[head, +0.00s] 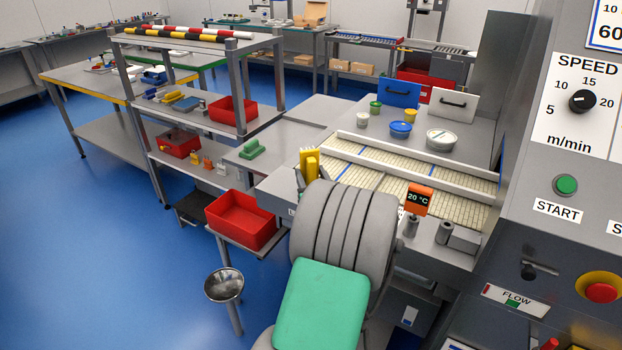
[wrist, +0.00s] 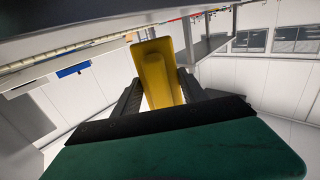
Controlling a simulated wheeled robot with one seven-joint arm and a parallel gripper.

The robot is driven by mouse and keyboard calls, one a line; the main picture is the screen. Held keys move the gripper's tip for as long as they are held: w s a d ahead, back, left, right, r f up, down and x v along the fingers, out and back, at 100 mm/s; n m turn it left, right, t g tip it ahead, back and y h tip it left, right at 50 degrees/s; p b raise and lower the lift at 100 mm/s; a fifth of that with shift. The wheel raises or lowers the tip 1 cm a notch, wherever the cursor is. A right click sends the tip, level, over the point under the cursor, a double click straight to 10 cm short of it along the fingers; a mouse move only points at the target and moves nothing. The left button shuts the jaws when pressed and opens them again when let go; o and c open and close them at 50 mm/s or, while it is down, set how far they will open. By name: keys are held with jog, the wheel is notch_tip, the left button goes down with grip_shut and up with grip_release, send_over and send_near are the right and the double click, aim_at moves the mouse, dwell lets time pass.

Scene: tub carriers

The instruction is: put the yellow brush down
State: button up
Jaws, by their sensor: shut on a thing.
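The yellow brush (head: 311,165) stands upright in the head view, near the left end of the slatted conveyor. In the wrist view the yellow brush (wrist: 158,75) shows between the two dark fingers. My gripper (wrist: 155,90) is shut on it. In the head view my grey arm hides most of my gripper, with only a bit of a finger showing beside the brush. I cannot tell from these frames how far the brush is above the metal surface.
The conveyor (head: 448,209) runs to the right of the brush. A green brush (head: 252,149) lies on the metal table to the left. A red bin (head: 241,222) stands below. Tubs, including a blue one (head: 400,129), stand behind. An orange display (head: 419,199) stands right of my arm.

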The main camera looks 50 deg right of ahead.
jog(key=shift+d+f, duration=0.1)
jog(key=shift+f, duration=0.8)
jog(key=shift+f+b, duration=0.2)
jog(key=shift+b, duration=0.1)
jog(key=o, duration=1.2)
jog(key=shift+r, duration=0.1)
